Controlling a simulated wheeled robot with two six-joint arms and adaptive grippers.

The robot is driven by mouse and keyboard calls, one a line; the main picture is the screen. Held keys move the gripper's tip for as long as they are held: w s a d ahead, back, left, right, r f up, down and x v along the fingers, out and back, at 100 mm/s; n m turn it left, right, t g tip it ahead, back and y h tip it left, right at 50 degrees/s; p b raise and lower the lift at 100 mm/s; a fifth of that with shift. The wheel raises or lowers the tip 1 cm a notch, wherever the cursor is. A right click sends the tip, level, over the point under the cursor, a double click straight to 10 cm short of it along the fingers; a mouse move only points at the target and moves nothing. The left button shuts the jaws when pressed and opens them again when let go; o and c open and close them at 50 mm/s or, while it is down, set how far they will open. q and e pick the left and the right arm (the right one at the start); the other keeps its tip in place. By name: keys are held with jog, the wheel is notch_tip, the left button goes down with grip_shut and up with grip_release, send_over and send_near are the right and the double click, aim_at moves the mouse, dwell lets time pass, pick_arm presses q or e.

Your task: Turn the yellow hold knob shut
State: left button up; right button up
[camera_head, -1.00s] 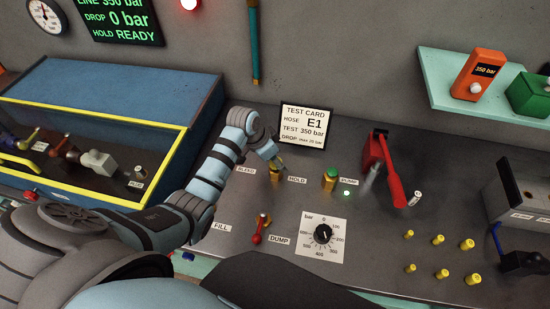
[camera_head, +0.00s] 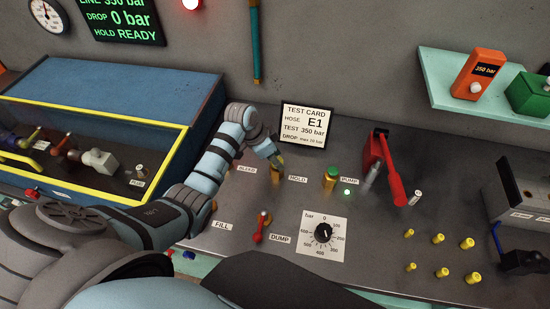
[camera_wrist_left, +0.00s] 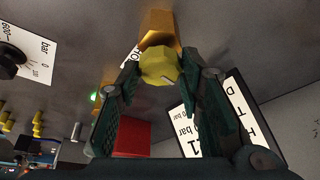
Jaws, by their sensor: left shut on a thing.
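The yellow hold knob (camera_wrist_left: 160,66) is a faceted knob on a brass-coloured valve body (camera_wrist_left: 158,26), with a small pale mark on its face. In the head view the body (camera_head: 275,177) stands beside the HOLD label (camera_head: 298,179), and the knob is mostly hidden by my gripper. My left gripper (camera_head: 277,162) is at the knob. In the left wrist view its two dark green fingers (camera_wrist_left: 163,84) are closed on the knob from both sides. My right gripper is not in view.
A test card (camera_head: 306,125) stands close behind my left gripper. A green-topped valve (camera_head: 330,177) by the PUMP label and a red pump lever (camera_head: 385,165) are to the right. A red dump lever (camera_head: 260,228) and pressure dial (camera_head: 323,233) are in front. The display (camera_head: 120,20) reads HOLD READY.

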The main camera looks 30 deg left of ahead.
pick_arm(q)
jog(key=m, duration=0.2)
jog(key=shift+m+g+h, duration=0.3)
jog(key=shift+g+h, duration=0.1)
jog(key=shift+w+f+m+g+b, duration=0.1)
jog(key=shift+m+g+b, duration=0.2)
jog(key=shift+m+b, duration=0.4)
jog(key=m+g+h+b, duration=0.1)
jog(key=m+b, duration=0.1)
jog(key=m, duration=0.2)
jog(key=shift+w+f, duration=0.1)
jog(key=m+g+b, duration=0.1)
jog(key=m+b, duration=0.2)
jog(key=b, duration=0.1)
jog(key=m+g+b, duration=0.2)
jog(key=m+b, duration=0.1)
jog(key=shift+w+f+m+b, duration=0.1)
jog(key=shift+m+b, duration=0.2)
jog(key=shift+b, duration=0.05)
jog(key=shift+r+m+g+y+b, duration=0.2)
jog(key=shift+m+g+y+b, duration=0.1)
jog(key=shift+m+b, duration=0.7)
jog(key=o, duration=1.2)
jog(key=shift+c, duration=0.2)
jog(key=shift+r, duration=0.1)
